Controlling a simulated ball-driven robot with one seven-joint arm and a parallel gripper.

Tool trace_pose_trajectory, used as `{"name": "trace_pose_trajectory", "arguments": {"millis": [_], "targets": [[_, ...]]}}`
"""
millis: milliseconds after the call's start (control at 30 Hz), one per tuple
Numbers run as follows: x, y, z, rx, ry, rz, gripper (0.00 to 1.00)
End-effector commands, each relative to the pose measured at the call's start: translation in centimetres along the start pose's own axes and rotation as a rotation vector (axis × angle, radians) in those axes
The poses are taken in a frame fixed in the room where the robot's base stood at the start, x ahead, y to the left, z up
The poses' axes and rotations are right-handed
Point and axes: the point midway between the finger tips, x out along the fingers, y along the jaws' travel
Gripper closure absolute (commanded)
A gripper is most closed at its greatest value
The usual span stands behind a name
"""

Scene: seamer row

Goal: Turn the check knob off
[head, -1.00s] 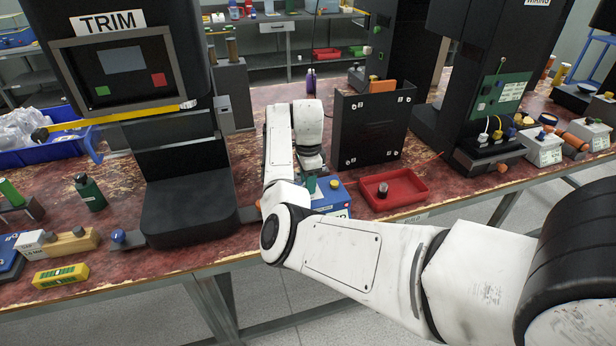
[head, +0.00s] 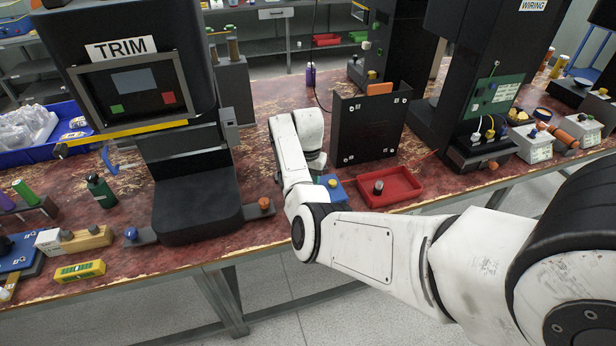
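I cannot read a label that marks out the check knob. A blue box (head: 338,193) with a yellow knob (head: 333,183) on top stands on the bench right behind my forearm, which hides most of it. My white wrist (head: 316,158) bends down just behind this box. My gripper's fingers are hidden behind my own arm, so I cannot see whether they touch anything. Other knobs in view are an orange one (head: 265,203) and a blue one (head: 131,233), on either side of the TRIM machine's base (head: 195,205).
A red tray (head: 408,198) holding a dark knob-like piece stands right of the blue box. A black panel (head: 352,135) rises behind it. The TRIM machine (head: 130,90) stands close on the left, the WIRING machine (head: 490,100) at right. The bench's front edge runs below my arm.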

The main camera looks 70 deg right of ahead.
Motion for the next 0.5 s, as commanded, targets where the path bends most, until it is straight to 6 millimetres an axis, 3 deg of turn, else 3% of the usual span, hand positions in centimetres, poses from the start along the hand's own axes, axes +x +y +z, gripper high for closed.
{"name": "trace_pose_trajectory", "arguments": {"millis": [500], "targets": [[-0.22,0.05,-0.10,-0.372,0.003,-0.001,0.92]]}}
